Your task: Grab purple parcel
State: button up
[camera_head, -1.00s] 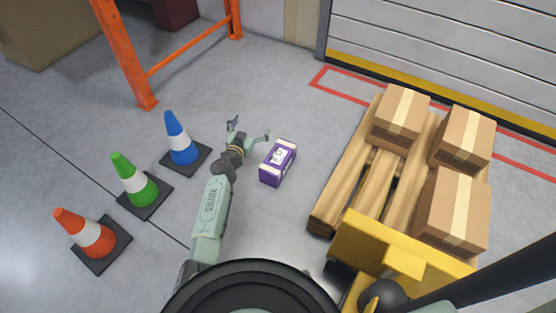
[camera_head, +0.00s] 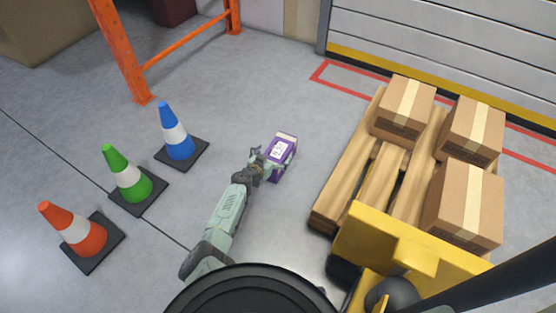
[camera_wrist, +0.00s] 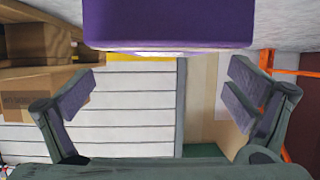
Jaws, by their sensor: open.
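The purple parcel (camera_head: 281,157) stands on the grey floor in the middle of the head view, with a white label and pale tape on it. My gripper (camera_head: 266,163) is at its left near side, close against it, and partly overlaps it. In the wrist view the parcel (camera_wrist: 168,22) fills the top centre, above and between the spread fingers of my gripper (camera_wrist: 160,95). The fingers are open with nothing between their tips. Whether a finger touches the parcel cannot be told.
A wooden pallet (camera_head: 345,185) with several cardboard boxes stands to the right, by a yellow lift (camera_head: 405,250). Blue (camera_head: 174,130), green (camera_head: 127,175) and orange (camera_head: 75,230) cones stand to the left. An orange rack frame (camera_head: 122,50) is at the back left. Floor behind the parcel is clear.

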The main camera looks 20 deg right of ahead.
aim_at(277, 150)
jog(key=w+f+b, duration=0.1)
jog(key=w+d+f+b, duration=0.1)
jog(key=b, duration=0.1)
jog(key=shift+w+d+f, duration=0.15)
jog(key=shift+d, duration=0.1)
jog(key=shift+w+d+b, duration=0.5)
jog(key=shift+w+b, duration=0.05)
jog(key=shift+b, duration=0.2)
jog(key=shift+c, duration=0.3)
jog(key=c, duration=1.9)
jog(key=shift+c, duration=0.4)
